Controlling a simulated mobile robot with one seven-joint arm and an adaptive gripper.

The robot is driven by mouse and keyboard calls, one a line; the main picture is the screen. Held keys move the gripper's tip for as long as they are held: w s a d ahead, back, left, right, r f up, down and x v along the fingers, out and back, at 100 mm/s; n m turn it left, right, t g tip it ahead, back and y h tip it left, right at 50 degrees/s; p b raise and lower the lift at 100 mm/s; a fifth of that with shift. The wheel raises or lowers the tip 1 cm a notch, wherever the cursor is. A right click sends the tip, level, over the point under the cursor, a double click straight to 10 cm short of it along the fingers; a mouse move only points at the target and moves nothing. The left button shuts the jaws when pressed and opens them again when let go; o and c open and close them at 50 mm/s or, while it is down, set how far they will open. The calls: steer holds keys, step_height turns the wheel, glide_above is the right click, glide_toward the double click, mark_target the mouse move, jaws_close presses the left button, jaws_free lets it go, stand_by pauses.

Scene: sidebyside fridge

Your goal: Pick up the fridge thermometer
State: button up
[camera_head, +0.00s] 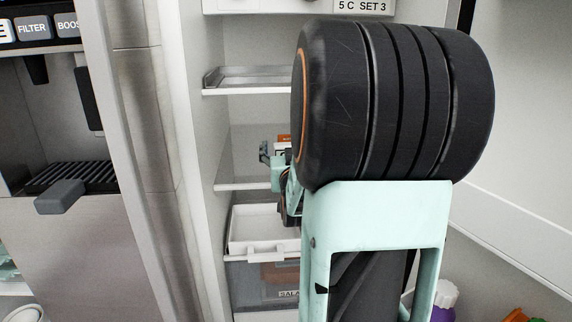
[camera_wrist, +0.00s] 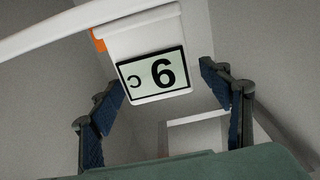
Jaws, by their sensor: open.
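The fridge thermometer (camera_wrist: 150,52) is a white block with an orange patch at its upper left and a display with a large digit and a C, turned about in the wrist view. My gripper (camera_wrist: 162,88) is open, with one blue-padded finger at each side of the thermometer. The left finger overlaps its edge in the picture; a gap shows on the right. I cannot tell whether either touches. In the head view, a small orange and white part of the thermometer (camera_head: 284,141) shows by my gripper (camera_head: 267,154); my arm hides the rest.
A glass shelf (camera_head: 235,172) lies around my gripper inside the fridge. An upper shelf (camera_head: 250,80) is above, and a white tray and drawer (camera_head: 248,238) are below. The fridge wall (camera_head: 200,120) is close on the left. A white-capped purple bottle (camera_head: 445,298) stands at lower right.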

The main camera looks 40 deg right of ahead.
steer(key=c, duration=1.6)
steer(key=shift+r, duration=0.1)
